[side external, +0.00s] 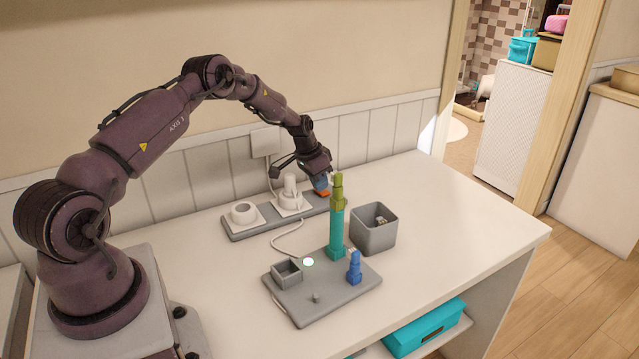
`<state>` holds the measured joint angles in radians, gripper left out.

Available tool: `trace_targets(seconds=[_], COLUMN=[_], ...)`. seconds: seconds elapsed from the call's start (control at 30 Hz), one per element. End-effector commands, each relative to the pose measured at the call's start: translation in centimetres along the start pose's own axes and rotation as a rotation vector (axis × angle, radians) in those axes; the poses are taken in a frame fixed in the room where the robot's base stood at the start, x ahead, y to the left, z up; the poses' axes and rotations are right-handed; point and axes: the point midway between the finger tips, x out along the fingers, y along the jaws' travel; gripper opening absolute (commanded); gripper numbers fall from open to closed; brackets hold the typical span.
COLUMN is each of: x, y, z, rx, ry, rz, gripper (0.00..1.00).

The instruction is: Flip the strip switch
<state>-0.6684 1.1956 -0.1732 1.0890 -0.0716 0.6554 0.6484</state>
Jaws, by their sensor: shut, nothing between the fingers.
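The grey power strip (264,222) lies along the back of the table, near the wall. A white round socket (243,212) is at its left end and a white plug (290,194) stands upright in its middle. A small orange part (323,193), which looks like the strip's switch, shows at the right end. My gripper (321,184) points down at that end, with its blue-looking tip right over the orange part. Its fingers are shut and hold nothing. I cannot tell whether the tip touches the switch, and the tip partly hides it. The switch's position is too small to read.
A tall green and teal stacked piece (337,218) stands close in front of the strip's right end. A grey open box (373,231) is to its right. A grey board (325,301) with a blue piece (354,268) lies in front. The table's right side is clear.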

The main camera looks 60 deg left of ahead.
Motion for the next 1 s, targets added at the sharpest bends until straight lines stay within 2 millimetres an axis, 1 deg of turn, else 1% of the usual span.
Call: trace_targets(seconds=[0.13, 0.23, 0.4, 0.5, 0.6, 0.7, 0.8, 1.0], x=[-2.1, -4.2, -8.2, -10.2, -11.7, -12.6, -13.2, -13.3], y=[-0.3, -0.6, -1.5, -2.0, -2.3, -2.5, -2.6, -2.6], z=[-0.7, -1.2, -1.1, -1.0, -1.0, -1.0, -1.0, -1.0], rx=[0.0, -0.001, -0.001, -0.001, -0.001, -0.001, -0.001, -0.001], ry=[0.004, 0.005, 0.003, 0.003, 0.002, 0.001, 0.001, 0.0], rz=[-0.003, -0.004, -0.003, -0.003, -0.002, 0.0, 0.0, 0.0], gripper=[0.0, 0.0, 0.0, 0.0, 0.0, 0.0, 0.0, 0.0])
